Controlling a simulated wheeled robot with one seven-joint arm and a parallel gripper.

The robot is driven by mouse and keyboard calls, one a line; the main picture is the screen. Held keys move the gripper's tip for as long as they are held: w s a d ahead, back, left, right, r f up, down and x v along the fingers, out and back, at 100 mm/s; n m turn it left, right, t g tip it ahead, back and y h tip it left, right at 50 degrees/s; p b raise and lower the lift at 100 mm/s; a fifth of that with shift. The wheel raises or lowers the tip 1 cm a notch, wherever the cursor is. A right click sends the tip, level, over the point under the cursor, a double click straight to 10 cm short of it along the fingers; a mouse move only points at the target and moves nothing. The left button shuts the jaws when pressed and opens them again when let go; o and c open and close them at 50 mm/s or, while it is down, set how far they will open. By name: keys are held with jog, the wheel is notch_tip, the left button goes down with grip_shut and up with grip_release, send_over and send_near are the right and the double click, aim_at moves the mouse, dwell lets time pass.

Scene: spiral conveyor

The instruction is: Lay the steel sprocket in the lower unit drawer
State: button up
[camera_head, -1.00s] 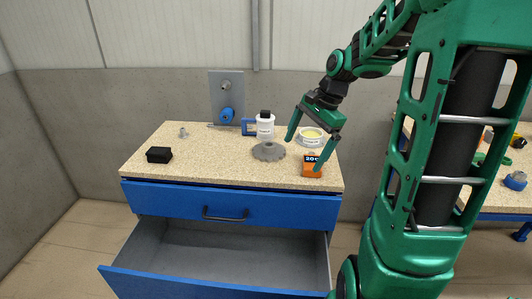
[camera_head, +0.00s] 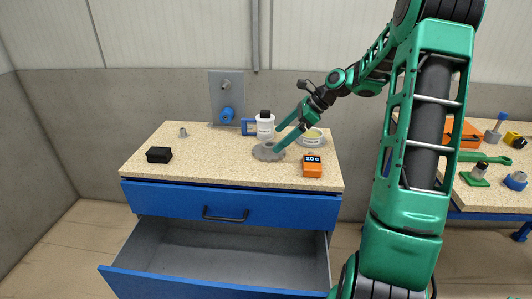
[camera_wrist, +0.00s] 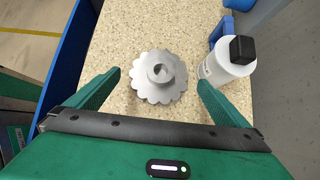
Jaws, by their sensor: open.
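The steel sprocket (camera_head: 264,153) lies flat on the speckled worktop, hub upward. In the wrist view the sprocket (camera_wrist: 158,76) shows whole, ahead of and between the spread fingers. My gripper (camera_head: 277,146) is open and reaches in from the right, its fingertips at or just above the sprocket in the head view; I cannot tell whether they touch. It also shows in the wrist view (camera_wrist: 160,78), with nothing between its fingers at their tips but the sprocket beyond. The lower unit drawer (camera_head: 205,280) is pulled open below a shut upper drawer (camera_head: 225,205), and its visible inside is empty.
A white bottle with a black cap (camera_head: 265,126) stands close behind the sprocket. A labelled round tub (camera_head: 311,138) and an orange box (camera_head: 312,166) are to the right. A black block (camera_head: 158,155) lies at the left. The worktop's front middle is clear.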

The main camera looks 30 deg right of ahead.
aim_at(269, 144)
jog(key=shift+w+x, duration=0.1)
jog(key=shift+x, duration=1.55)
jog(key=shift+w+x, duration=0.15)
jog(key=shift+x, duration=1.45)
jog(key=shift+r, duration=0.15)
jog(key=shift+c, duration=0.6)
jog(key=c, duration=1.2)
notch_tip(269, 144, up, 4)
jog(key=shift+r, duration=0.15)
jog(key=shift+c, duration=0.2)
jog(key=s+a+r, duration=0.5)
jog(key=a+r, duration=0.1)
jog(key=a, duration=0.4)
jog(key=shift+s+a+r, duration=0.25)
jog(key=shift+a+r, duration=0.05)
jog(key=shift+r, duration=0.1)
